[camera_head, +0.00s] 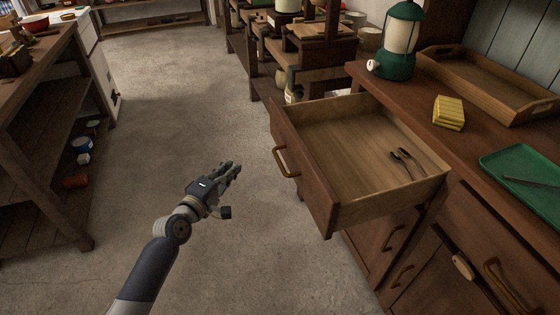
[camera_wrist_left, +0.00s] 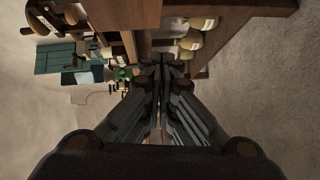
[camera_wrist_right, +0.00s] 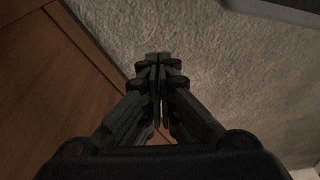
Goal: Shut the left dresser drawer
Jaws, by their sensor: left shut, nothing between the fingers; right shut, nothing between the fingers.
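The left dresser drawer (camera_head: 345,150) is pulled well out of the wooden dresser (camera_head: 425,115). Two dark utensils (camera_head: 405,160) lie inside it. Its brass handle (camera_head: 285,162) is on the front panel, which faces left in the head view. My left gripper (camera_head: 236,170) is shut and empty, in the air to the left of the drawer front and apart from it. It also shows in the left wrist view (camera_wrist_left: 160,65). My right gripper (camera_wrist_right: 158,62) is shut and empty, above the floor beside a brown wooden panel. It does not show in the head view.
On the dresser top are a green lantern (camera_head: 402,40), a wooden tray (camera_head: 480,80), a yellow sponge-like block (camera_head: 448,112) and a green tray (camera_head: 515,170). A wooden shelf unit (camera_head: 45,145) stands at the left. The floor (camera_head: 180,110) between is clear.

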